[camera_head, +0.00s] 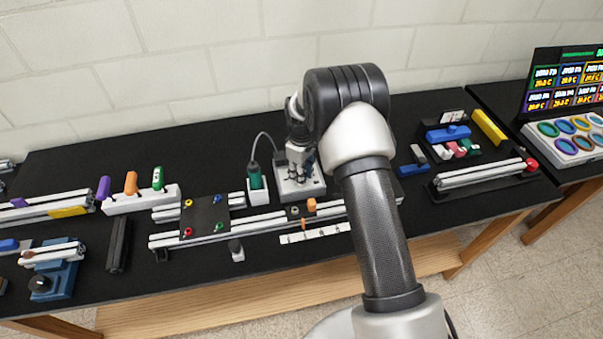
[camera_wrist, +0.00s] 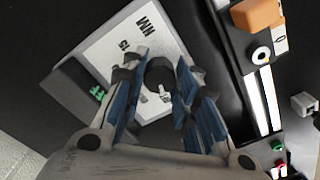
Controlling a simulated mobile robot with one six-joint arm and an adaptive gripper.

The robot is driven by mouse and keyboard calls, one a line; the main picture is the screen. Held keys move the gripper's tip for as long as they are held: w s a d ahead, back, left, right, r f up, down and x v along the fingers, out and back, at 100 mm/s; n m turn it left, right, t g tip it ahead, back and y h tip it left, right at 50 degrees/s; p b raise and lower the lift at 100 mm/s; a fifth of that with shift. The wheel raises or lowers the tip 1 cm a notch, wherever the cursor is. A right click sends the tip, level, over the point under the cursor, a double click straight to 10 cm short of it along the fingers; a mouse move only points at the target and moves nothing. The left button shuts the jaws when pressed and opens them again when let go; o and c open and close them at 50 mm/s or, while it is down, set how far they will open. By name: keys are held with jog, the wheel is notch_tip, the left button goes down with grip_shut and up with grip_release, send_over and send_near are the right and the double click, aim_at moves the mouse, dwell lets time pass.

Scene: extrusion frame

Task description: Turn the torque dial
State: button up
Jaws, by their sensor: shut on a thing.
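The torque dial (camera_wrist: 159,70) is a dark round knob on a white-faced panel (camera_wrist: 112,50) with "NM" and "15" printed on it. In the wrist view my gripper (camera_wrist: 161,78) has its blue-padded fingers on either side of the dial and is shut on it. A small white pointer shape shows just below the knob. In the head view my gripper (camera_head: 298,168) points down over the light grey torque unit (camera_head: 314,190). The dial itself is hidden there by the gripper.
A long extrusion rail (camera_head: 265,222) with an orange block (camera_head: 311,204) lies in front. My arm covers the table to the right.

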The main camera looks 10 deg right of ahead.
jog(key=m+b, duration=0.1)
jog(key=m, duration=0.2)
jog(key=shift+m, duration=1.9)
jog(key=shift+b, duration=0.3)
jog(key=o, duration=1.1)
jog(key=shift+c, duration=0.2)
notch_tip(320, 180, up, 12)
